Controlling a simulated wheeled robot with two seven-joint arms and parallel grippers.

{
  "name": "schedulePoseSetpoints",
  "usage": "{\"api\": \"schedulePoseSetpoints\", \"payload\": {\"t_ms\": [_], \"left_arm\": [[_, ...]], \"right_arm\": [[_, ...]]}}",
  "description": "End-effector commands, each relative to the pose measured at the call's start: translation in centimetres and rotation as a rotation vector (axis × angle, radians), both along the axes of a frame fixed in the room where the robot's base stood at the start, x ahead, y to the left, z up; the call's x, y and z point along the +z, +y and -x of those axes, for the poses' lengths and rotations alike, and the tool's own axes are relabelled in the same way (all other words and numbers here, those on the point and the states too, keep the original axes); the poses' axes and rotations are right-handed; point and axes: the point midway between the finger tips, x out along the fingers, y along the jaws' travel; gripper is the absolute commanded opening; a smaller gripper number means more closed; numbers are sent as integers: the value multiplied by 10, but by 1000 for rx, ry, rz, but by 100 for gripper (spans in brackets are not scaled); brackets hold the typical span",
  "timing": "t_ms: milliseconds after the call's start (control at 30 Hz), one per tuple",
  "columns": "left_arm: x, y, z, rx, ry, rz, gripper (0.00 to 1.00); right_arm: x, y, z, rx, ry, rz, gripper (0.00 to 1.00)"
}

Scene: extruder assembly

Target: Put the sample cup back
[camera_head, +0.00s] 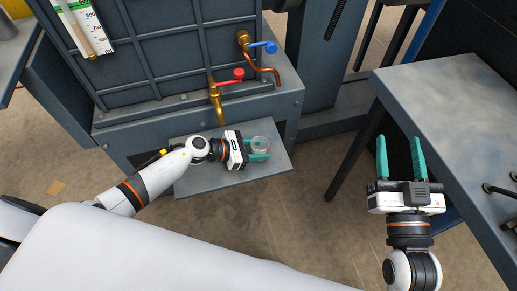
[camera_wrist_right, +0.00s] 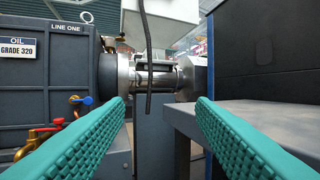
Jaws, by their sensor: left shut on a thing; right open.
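The sample cup (camera_head: 260,144) is a small clear round cup at the grey shelf (camera_head: 196,184) under the taps. My left gripper (camera_head: 259,150) is shut on the cup, its teal fingers on either side of it. I cannot tell whether the cup touches the shelf or is held just above it. My right gripper (camera_head: 400,150) is open and empty, beside the grey table on the right. Its two teal fingers also show wide apart in the right wrist view (camera_wrist_right: 160,115).
A red-handled tap (camera_head: 232,76) and a blue-handled tap (camera_head: 264,47) stick out of the dark tank (camera_head: 150,60) above the shelf. A level gauge (camera_head: 84,28) is at upper left. The grey table (camera_head: 450,100) on the right has a bare top near its far end.

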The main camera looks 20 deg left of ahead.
Motion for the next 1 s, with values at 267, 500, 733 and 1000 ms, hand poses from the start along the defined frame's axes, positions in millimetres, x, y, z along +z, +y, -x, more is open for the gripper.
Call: {"api": "schedulePoseSetpoints", "payload": {"t_ms": [267,500,733,1000], "left_arm": [[-2,0,0,0,0,0,42],[-2,0,0,0,0,0,62],[-1,0,0,0,0,0,62],[15,28,19,0,3,-4,62]], "right_arm": [[8,0,2,2,-51,-13,50],[8,1,2,2,-53,-14,50],[8,1,1,2,-43,-12,50],[-22,-3,-2,-7,161,42,50]]}}
